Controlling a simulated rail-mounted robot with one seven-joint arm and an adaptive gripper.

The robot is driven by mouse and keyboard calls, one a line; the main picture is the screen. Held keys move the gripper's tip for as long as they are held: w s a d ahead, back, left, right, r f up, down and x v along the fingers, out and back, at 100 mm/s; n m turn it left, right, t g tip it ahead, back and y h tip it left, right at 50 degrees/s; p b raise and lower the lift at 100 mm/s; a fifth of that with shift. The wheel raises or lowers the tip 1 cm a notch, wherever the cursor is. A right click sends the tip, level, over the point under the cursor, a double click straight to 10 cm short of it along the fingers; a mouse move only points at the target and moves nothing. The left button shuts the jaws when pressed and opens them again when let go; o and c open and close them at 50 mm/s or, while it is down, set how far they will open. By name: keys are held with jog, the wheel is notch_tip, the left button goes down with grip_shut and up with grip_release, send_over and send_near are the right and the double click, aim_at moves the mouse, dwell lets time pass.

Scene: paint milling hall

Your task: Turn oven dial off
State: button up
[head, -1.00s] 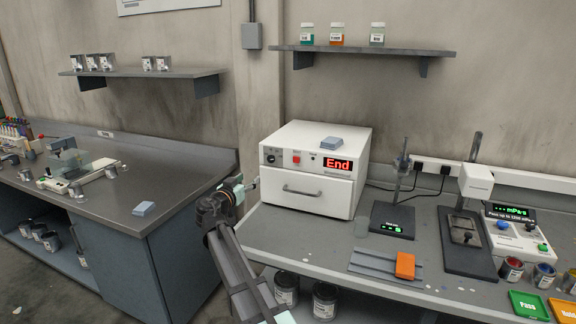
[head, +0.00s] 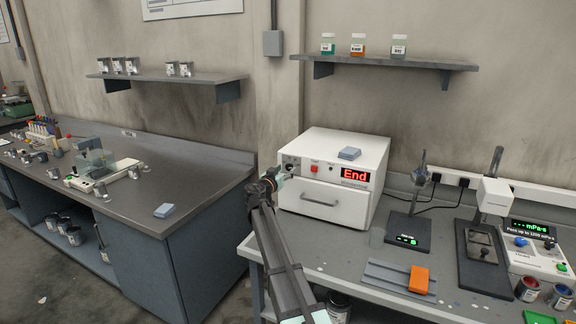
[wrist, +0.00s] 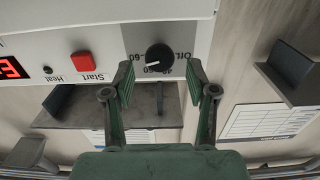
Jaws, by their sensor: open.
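The white oven (head: 350,150) stands on the right bench with its drawer shut and its red display reading "End". Its black round dial (wrist: 160,57) shows in the wrist view, its white mark pointing left and slightly down in that picture. The "Off" label is to the right of the dial there. My gripper (wrist: 159,82) is open and empty, with one finger on each side of the dial's lower part in the picture. Contact cannot be told. In the head view my gripper (head: 282,177) is at the oven's left front and partly hides the dial.
A red Start button (wrist: 82,63) is beside the dial on the panel. The drawer handle (head: 320,200) is below. A balance-like stand (head: 408,235) and an orange block (head: 419,279) are to the right.

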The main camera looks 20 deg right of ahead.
aim_at(290, 167)
jog(key=shift+p+x, duration=0.35)
jog(key=shift+x, duration=1.05)
grip_shut()
